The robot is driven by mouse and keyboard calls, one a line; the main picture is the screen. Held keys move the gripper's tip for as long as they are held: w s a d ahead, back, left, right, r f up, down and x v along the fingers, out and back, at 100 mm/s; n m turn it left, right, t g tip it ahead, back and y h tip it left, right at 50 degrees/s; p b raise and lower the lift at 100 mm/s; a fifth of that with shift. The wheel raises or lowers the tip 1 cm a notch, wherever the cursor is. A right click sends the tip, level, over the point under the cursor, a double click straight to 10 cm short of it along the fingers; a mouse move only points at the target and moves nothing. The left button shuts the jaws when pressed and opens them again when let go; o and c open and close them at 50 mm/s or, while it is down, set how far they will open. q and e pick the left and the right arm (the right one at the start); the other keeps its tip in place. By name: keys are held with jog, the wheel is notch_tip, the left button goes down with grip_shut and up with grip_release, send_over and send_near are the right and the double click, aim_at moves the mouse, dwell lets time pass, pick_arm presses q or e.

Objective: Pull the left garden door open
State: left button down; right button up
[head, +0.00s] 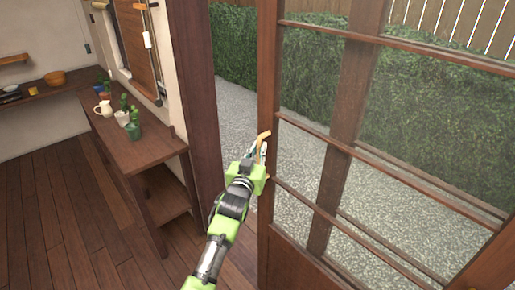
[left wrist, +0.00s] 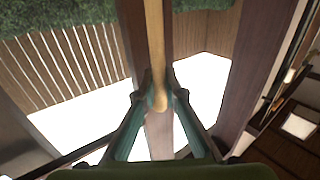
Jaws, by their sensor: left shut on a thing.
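The left garden door (head: 268,70) is a brown wooden frame with glass panes and thin crossbars. It stands partly open, with a gap between its edge and the wooden post (head: 203,100) to its left. A light wooden handle (head: 264,134) sits on the door's edge. My left gripper (head: 262,152) is at that handle and shut on it. In the left wrist view the pale handle (left wrist: 155,50) runs down between the two fingertips (left wrist: 158,100), against the brown door edge. My right gripper is not in view.
A wooden side table (head: 135,150) with potted plants and a white jug (head: 104,107) stands left of the post. Plank floor (head: 60,220) lies open at the lower left. Gravel (head: 240,120) and a hedge (head: 235,50) are outside.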

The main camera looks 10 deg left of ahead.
pick_arm(q)
jog(key=shift+s+d+f, duration=0.1)
jog(key=shift+s+d, duration=0.05)
jog(key=shift+d, duration=0.05)
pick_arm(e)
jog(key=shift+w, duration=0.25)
pick_arm(q)
jog(key=c, duration=2.1)
grip_release()
jog(key=s, duration=1.2)
jog(key=shift+a, duration=0.45)
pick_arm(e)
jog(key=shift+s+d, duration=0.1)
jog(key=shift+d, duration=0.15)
